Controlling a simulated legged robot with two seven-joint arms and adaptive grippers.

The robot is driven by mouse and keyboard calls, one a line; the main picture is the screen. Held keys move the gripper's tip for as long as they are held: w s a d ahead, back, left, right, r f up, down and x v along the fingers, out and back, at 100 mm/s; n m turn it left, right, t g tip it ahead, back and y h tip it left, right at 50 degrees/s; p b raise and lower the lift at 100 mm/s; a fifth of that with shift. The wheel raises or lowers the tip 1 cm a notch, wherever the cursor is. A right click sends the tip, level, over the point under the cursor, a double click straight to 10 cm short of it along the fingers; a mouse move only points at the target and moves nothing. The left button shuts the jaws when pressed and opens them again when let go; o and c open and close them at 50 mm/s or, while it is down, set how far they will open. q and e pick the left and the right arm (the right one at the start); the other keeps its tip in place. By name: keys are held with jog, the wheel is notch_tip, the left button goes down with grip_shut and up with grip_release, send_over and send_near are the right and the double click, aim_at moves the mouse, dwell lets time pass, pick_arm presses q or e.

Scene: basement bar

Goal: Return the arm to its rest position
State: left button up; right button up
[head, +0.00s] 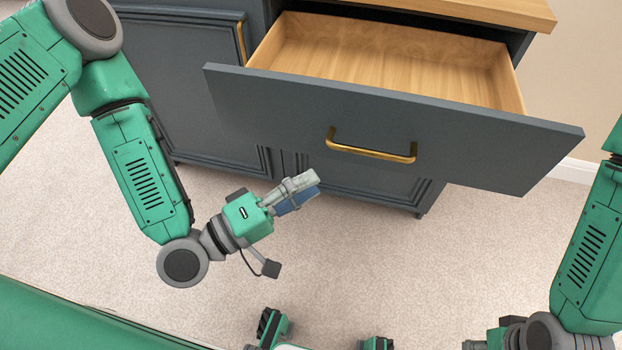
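My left arm (145,185) comes in from the left, bent at the elbow, with its forearm hanging down. My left gripper (297,190) points up and to the right in front of the cabinet, below the open drawer (395,130) and apart from its brass handle (372,155). A blue piece (298,201) shows at its fingers; I cannot tell whether it is a held thing or part of the gripper. My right arm (592,245) hangs at the right edge. Its wrist (516,332) is at the bottom, and the fingers are cut off by the frame.
The dark grey cabinet (190,85) stands ahead with a wooden top (490,10). Its drawer is pulled far out toward me, and the visible part of its wooden inside is empty. A white baseboard (578,170) runs at the right.

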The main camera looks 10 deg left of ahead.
pick_arm(q)
jog(key=s+a+f+m+g+y+p, duration=0.1)
jog(key=s+a+f+m+g+y, duration=0.2)
jog(key=f, duration=0.4)
jog(key=s+a+f+m+g+y+p, duration=0.1)
jog(key=s+a+f+m+g+y, duration=0.15)
jog(key=f+g, duration=0.35)
jog(key=s+a+f+m+g+y, duration=0.1)
jog(key=s+a+f+g+y, duration=0.1)
jog(key=s+a+y, duration=0.2)
jog(key=s+a+f+m+g+y, duration=0.1)
jog(key=s+a+y, duration=0.3)
jog(key=a, duration=0.6)
jog(key=shift+s+f+g+p, duration=0.3)
jog(key=shift+f+g+p, duration=0.15)
jog(key=shift+g, duration=0.15)
